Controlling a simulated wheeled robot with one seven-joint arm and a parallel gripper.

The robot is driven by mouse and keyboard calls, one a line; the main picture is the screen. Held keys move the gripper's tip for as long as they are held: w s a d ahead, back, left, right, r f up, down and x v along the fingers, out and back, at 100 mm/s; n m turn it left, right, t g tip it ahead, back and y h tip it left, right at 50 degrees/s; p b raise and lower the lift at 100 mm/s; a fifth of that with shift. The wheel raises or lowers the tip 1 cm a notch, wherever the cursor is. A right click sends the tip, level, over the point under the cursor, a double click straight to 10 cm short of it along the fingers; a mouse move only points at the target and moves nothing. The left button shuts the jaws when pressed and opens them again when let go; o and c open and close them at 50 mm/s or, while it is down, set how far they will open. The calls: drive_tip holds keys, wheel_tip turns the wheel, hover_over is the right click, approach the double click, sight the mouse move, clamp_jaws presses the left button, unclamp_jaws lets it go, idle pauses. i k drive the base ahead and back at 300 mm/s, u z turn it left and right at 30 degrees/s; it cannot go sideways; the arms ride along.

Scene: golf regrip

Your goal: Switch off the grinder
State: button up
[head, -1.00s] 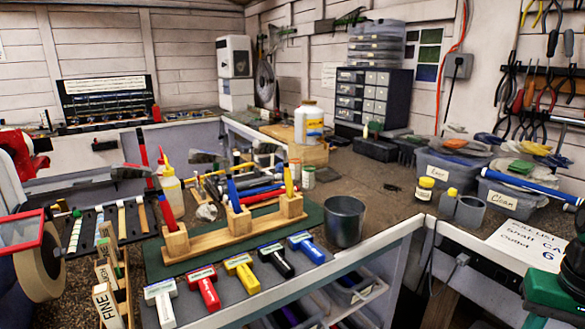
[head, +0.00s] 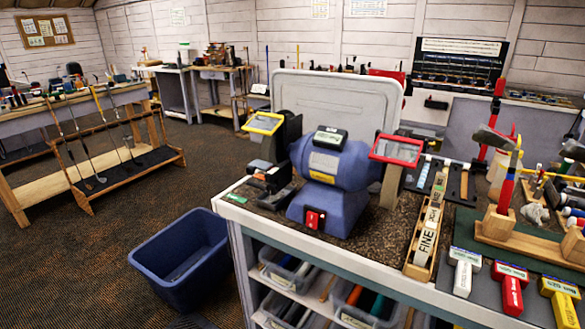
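The grinder (head: 338,172) is a blue bench grinder on the near corner of the workbench. A red switch (head: 314,219) is on the front of its base; its on or off position is too small to tell. A yellow-framed shield (head: 263,123) is at its left side and a red-framed shield (head: 396,150) at its right side. A label plate sits on its top. My gripper is not in view.
A blue bin (head: 183,260) stands on the floor left of the bench. A wooden rack (head: 120,165) with golf clubs stands further left. Carpet (head: 95,245) between rack and bin is clear.

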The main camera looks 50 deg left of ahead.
sight(312, 218)
drive_tip(key=u, duration=1.75)
drive_tip(key=k, duration=0.85)
drive_tip(key=z, duration=0.2)
drive_tip(key=i, duration=1.15)
drive_tip(key=u, duration=0.4)
